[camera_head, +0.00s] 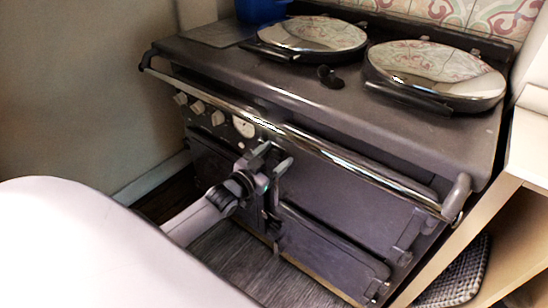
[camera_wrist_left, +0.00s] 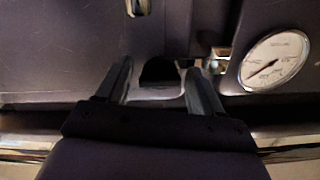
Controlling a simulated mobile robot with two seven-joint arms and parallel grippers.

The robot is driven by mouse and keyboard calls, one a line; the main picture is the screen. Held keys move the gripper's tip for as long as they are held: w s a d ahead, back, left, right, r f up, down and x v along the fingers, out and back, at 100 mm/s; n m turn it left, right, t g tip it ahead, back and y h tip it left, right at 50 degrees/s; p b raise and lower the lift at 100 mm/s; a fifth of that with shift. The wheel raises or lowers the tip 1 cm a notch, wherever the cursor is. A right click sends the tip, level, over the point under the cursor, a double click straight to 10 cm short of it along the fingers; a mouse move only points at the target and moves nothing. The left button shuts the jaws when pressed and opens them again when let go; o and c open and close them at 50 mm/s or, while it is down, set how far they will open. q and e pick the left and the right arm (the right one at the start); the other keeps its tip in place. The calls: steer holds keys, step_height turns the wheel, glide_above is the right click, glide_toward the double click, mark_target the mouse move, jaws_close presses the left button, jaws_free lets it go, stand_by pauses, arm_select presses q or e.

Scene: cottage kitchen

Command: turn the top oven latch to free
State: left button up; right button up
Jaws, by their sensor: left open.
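The dark range oven (camera_head: 345,205) has a top door (camera_head: 340,200) below its chrome rail. My left gripper (camera_head: 274,158) is in front of the left edge of that door, below the rail. Its two fingers are apart. In the left wrist view my left gripper (camera_wrist_left: 159,70) is open around a dark rounded piece, which may be the top latch; I cannot tell whether the fingers touch it. In the head view the gripper hides the latch area. My right gripper is not in view.
A round white gauge (camera_wrist_left: 275,60) sits beside the fingers in the left wrist view. The chrome rail (camera_head: 300,140) crosses the oven front above the gripper. Several knobs (camera_head: 198,107) are at the left. Two round hob lids (camera_head: 435,72) are on top. A wooden unit stands at the right.

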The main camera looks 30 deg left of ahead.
arm_select(q)
jaws_close()
